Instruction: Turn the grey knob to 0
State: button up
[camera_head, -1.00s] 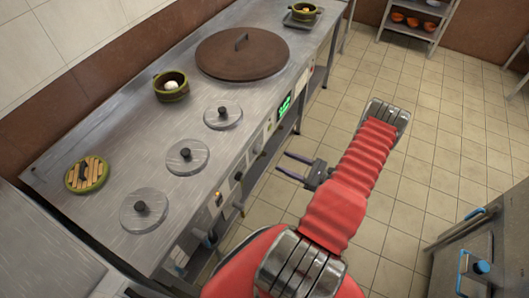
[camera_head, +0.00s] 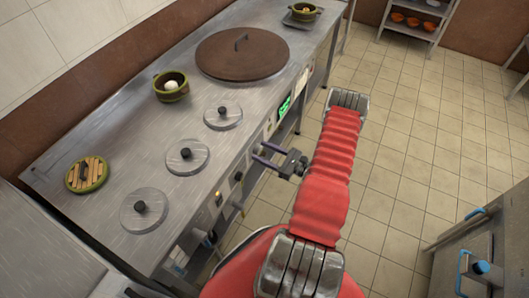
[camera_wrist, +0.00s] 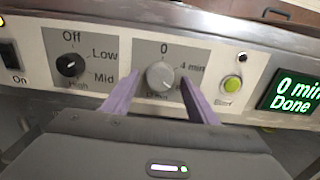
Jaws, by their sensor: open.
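The grey knob (camera_wrist: 160,75) sits on the front panel of the steel counter, on a grey dial plate with 0 at the top and "4 min" at the upper right. Part of the dial's lower lettering is hard to read. My gripper (camera_wrist: 160,95) is open, with one purple finger on each side of the knob in the wrist view; I cannot tell whether they touch it. In the head view my gripper (camera_head: 262,153) is at the counter's front edge, and the grey knob cannot be made out there.
A black knob (camera_wrist: 71,65) marked Off, Low, Mid, High is left of the grey knob.

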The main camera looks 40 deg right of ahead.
jog(key=shift+c, duration=0.5)
jog(key=c, duration=0.9)
jog(key=shift+d, duration=0.1)
